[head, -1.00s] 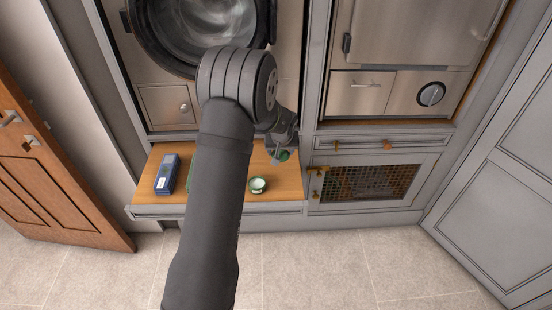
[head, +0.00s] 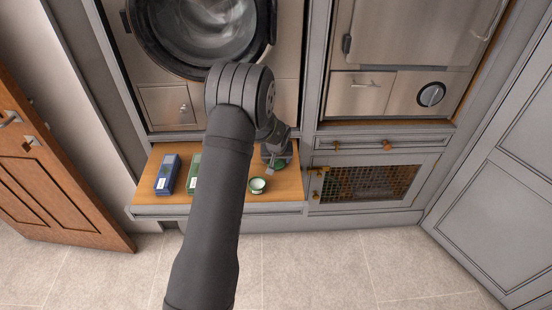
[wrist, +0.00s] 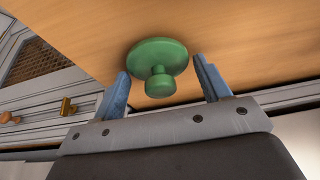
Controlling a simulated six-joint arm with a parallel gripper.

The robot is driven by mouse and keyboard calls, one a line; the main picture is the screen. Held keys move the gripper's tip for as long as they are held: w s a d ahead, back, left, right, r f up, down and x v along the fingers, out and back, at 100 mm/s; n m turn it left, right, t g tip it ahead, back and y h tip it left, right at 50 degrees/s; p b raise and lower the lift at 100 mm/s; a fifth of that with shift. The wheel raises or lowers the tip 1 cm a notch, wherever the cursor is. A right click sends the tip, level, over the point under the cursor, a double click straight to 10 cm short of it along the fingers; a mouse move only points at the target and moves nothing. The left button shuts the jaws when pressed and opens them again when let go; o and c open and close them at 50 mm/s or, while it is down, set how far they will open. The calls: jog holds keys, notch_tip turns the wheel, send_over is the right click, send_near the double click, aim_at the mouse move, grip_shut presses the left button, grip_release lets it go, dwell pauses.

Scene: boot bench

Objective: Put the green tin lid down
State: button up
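The green tin lid (wrist: 158,62) is a round disc with a knob. In the wrist view it appears to lie flat on the wooden bench top (wrist: 240,40), knob towards me. My gripper (wrist: 164,85) is open, with one blue finger on each side of the knob and clear gaps between. In the head view my gripper (head: 275,170) is low over the right part of the bench, and the lid (head: 281,165) shows partly behind it. An open green tin (head: 258,185) stands just in front, near the bench's front edge.
A blue box (head: 167,175) and a green box (head: 193,174) lie on the left of the bench. My arm hides part of the middle. A cabinet with a mesh door (head: 370,182) is at the right, and a round machine door (head: 200,35) is above.

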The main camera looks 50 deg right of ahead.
jog(key=shift+o, duration=0.9)
jog(key=shift+r, duration=0.25)
jog(key=v, duration=1.2)
jog(key=shift+f, duration=0.15)
jog(key=x, duration=1.1)
jog(key=shift+w+f, duration=0.1)
jog(key=shift+f, duration=0.25)
jog(key=shift+w+d, duration=0.1)
jog(key=shift+d, duration=0.1)
jog(key=shift+a+r, duration=0.1)
jog(key=shift+r, duration=1.1)
